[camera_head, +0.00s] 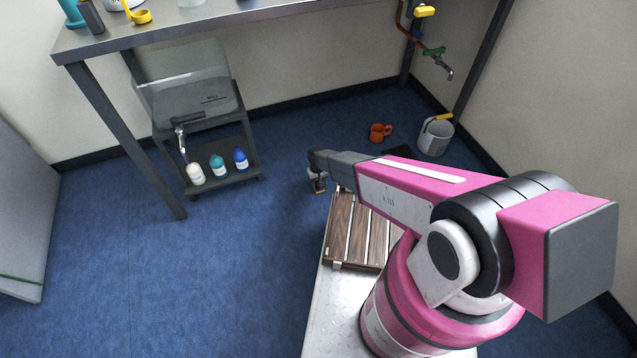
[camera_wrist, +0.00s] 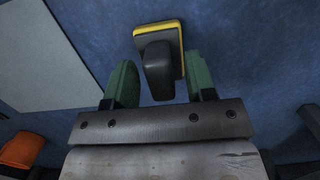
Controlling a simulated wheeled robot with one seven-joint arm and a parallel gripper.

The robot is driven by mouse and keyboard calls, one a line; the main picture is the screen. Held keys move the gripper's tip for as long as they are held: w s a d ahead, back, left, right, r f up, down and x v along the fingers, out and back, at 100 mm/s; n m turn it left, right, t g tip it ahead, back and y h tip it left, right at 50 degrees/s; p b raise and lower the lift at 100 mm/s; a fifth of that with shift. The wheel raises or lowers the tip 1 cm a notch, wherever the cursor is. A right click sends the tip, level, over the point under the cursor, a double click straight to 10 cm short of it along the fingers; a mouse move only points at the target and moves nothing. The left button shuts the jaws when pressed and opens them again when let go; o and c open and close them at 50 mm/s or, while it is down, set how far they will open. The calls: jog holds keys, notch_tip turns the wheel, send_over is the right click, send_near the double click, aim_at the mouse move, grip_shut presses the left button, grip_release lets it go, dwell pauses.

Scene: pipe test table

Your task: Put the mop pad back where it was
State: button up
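A small pad with a yellow edge and a dark handle block (camera_wrist: 158,68), which looks like the mop pad, shows ahead of my gripper in the wrist view. In the head view its yellow part (camera_head: 320,189) shows just below my gripper (camera_head: 317,177), over the blue floor. In the wrist view my gripper (camera_wrist: 161,85) has its two green fingers apart, one on each side of the dark handle. A gap shows between the handle and each finger. I cannot tell whether the pad rests on the floor.
A low cart (camera_head: 225,160) with several bottles stands left, by the metal table (camera_head: 150,40). Slatted wood (camera_head: 350,240) lies near my arm.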

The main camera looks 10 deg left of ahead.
notch_tip(320, 180, up, 12)
jog(key=w, duration=0.2)
jog(key=s+d+r+m, duration=0.2)
jog(key=d+r+m, duration=0.1)
jog(key=d+r, duration=1.55)
jog(key=s+d+r+m, duration=0.1)
jog(key=s+d+r, duration=0.2)
jog(key=d+r, duration=0.2)
jog(key=s+d+r+m+t, duration=0.1)
jog(key=s+d+r, duration=0.3)
jog(key=r, duration=0.5)
jog(key=s+d+r+m+y, duration=0.1)
jog(key=s+d+r, duration=0.3)
jog(key=d+r, duration=0.3)
jog(key=shift+d+t, duration=0.3)
jog(key=shift+d, duration=0.45)
jog(key=shift+f, duration=0.1)
